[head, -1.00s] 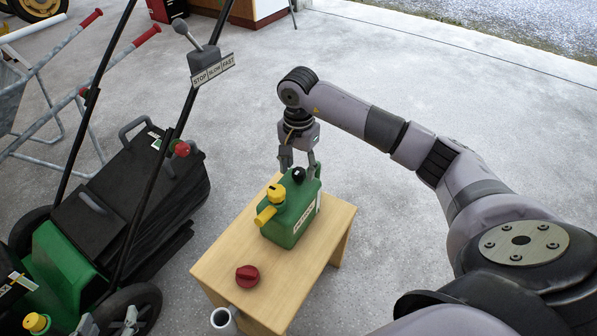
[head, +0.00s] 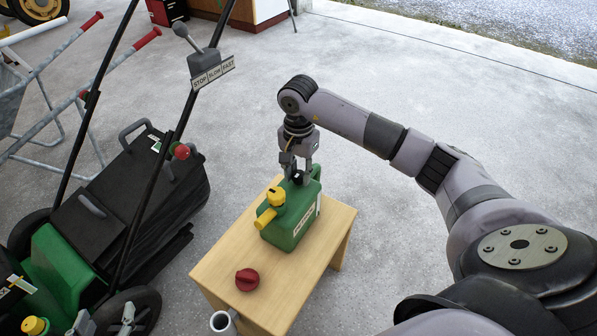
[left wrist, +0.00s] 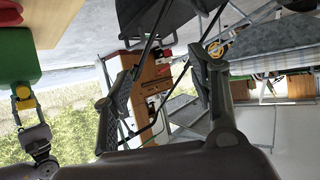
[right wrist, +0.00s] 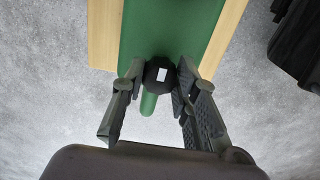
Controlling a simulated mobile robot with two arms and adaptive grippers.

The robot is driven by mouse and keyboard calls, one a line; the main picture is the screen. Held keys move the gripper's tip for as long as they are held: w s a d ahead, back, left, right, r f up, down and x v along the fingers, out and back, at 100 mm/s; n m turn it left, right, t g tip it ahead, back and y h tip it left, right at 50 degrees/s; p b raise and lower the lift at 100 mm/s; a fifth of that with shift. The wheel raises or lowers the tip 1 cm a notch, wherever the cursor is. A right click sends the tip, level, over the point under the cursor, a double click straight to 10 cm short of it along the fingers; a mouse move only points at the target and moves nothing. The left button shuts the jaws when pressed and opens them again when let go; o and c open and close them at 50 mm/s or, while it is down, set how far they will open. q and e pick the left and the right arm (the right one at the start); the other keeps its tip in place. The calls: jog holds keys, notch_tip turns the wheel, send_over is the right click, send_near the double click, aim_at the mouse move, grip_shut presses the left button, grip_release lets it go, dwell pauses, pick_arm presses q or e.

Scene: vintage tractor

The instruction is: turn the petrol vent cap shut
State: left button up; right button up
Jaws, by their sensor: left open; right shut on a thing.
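The green petrol can (head: 290,228) stands on a small wooden table, with a yellow cap (head: 276,195) and a yellow spout (head: 265,217) at its front. The black vent cap (head: 297,177) is on the can's top behind the yellow cap. My right gripper (head: 298,174) reaches down from above and is shut on the vent cap. In the right wrist view the round black cap (right wrist: 160,74), with a white mark on it, sits between the two fingertips. My left gripper (left wrist: 165,85) shows only in the left wrist view, open and empty.
A red cap or knob (head: 247,279) lies on the wooden table (head: 225,262). A green and black lawn mower (head: 130,205) stands to the left. The concrete floor behind the table is clear.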

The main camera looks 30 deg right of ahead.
grip_shut()
